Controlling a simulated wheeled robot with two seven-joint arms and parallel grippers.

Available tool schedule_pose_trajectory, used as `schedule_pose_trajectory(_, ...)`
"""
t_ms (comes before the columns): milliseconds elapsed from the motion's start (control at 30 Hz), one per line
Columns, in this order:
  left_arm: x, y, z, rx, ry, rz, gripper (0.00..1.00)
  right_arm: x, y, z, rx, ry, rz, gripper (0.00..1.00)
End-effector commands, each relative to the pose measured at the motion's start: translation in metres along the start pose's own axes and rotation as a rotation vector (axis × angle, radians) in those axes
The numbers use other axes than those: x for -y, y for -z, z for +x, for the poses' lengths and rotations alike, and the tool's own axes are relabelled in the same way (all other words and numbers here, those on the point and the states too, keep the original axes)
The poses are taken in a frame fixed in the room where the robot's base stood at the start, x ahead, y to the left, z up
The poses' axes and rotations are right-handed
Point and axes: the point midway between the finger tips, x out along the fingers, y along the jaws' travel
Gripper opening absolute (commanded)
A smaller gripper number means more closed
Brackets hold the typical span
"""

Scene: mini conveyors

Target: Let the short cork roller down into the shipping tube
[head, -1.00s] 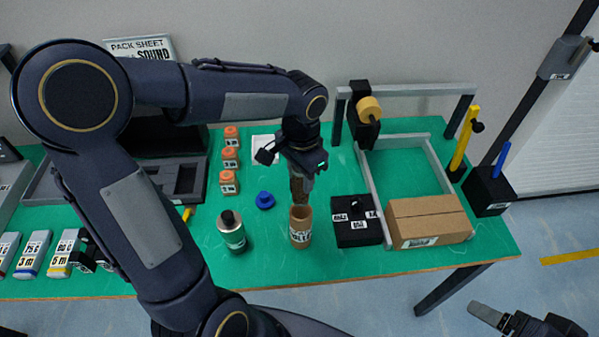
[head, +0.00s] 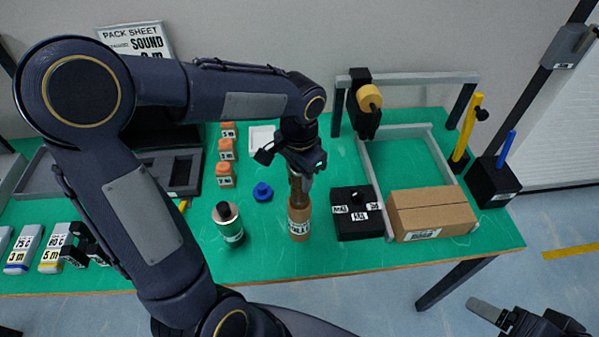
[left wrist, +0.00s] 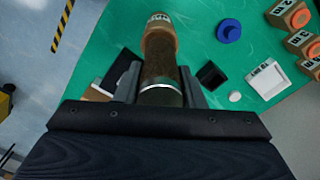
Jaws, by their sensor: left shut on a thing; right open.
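The short cork roller (head: 297,190) is brown and upright, held by its upper part in my left gripper (head: 301,172). In the left wrist view the roller (left wrist: 160,72) has a silver band near the jaws. The tan shipping tube (head: 299,224) stands upright on the green table directly below, with a printed label; it also shows in the left wrist view (left wrist: 158,20). The roller's lower end meets the tube mouth and appears to be inside it; the exact depth is hidden. My right gripper (head: 487,312) is open and empty at the lower right, off the table.
A green bottle with a black top (head: 229,225) stands left of the tube, and a blue cap (head: 262,191) lies behind it. A black box (head: 357,213) and a cardboard box (head: 431,214) are to the right. Orange-topped blocks (head: 226,174) stand behind left.

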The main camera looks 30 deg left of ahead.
Motion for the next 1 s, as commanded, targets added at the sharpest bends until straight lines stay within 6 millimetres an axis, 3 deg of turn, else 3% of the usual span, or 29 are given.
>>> schedule_pose_trajectory(1000, 0.0, 0.0, 0.063, -0.001, 0.001, 0.001, 0.02, -0.02, -0.022, 0.043, 0.0, 0.0, 0.0, 0.76)
